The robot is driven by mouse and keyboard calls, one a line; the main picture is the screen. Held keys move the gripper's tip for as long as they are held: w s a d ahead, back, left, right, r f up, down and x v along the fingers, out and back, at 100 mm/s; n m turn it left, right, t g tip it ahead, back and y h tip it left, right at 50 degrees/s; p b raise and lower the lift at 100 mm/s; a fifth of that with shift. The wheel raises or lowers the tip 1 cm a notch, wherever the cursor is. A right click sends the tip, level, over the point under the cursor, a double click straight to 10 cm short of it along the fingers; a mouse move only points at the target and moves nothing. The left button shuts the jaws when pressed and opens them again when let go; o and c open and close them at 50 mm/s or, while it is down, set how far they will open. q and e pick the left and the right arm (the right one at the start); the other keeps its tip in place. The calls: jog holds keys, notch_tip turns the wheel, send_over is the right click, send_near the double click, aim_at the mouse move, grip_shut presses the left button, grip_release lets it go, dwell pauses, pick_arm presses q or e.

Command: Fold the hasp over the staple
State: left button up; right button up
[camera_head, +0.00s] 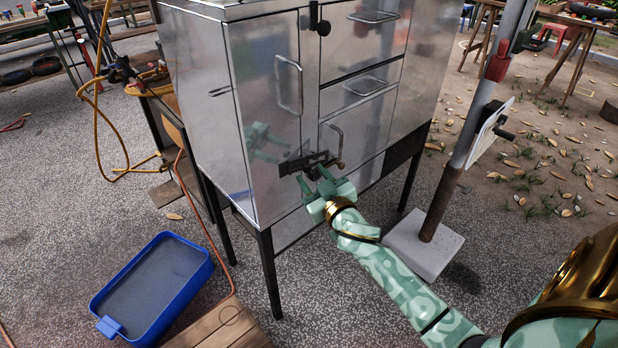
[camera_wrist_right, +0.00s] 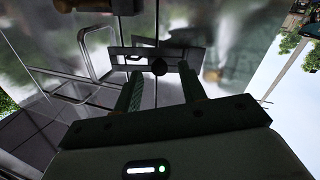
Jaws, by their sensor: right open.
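The dark hasp (camera_head: 296,165) is mounted low on the front of the shiny metal cabinet (camera_head: 265,85), by the seam between door and drawers. I cannot make out the staple clearly. My right gripper (camera_head: 313,178) is open, just in front of and below the hasp; in the wrist view its two fingers (camera_wrist_right: 160,75) stand apart with nothing held between them. My left gripper is not in view.
The door has a loop handle (camera_head: 289,85), and the drawers have bar handles (camera_head: 367,86). A blue tray (camera_head: 150,285) lies on the ground at left. A post on a pale base (camera_head: 422,245) stands at right. The cabinet door mirrors my gripper.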

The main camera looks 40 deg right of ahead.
aim_at(312, 164)
jog(key=shift+w+d, duration=0.15)
jog(key=shift+w, duration=0.5)
grip_shut()
jog(key=shift+w+d+r+n+y+p, duration=0.1)
jog(key=shift+d+r+n+y+p, duration=0.1)
jog(key=shift+r+n+y+p, duration=0.15)
jog(key=shift+w+d+r+n+y+p, duration=0.1)
jog(key=shift+d+n+y+p, duration=0.2)
jog(key=shift+y+p, duration=0.35)
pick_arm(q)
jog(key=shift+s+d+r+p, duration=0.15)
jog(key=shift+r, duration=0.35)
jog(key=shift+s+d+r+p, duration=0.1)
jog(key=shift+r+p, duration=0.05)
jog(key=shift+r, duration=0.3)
pick_arm(e)
jog(key=y, duration=0.1)
jog(key=n+y, duration=0.2)
jog(key=shift+w+d+f, duration=0.2)
jog(key=shift+w+f, duration=0.1)
jog(key=shift+f, duration=0.1)
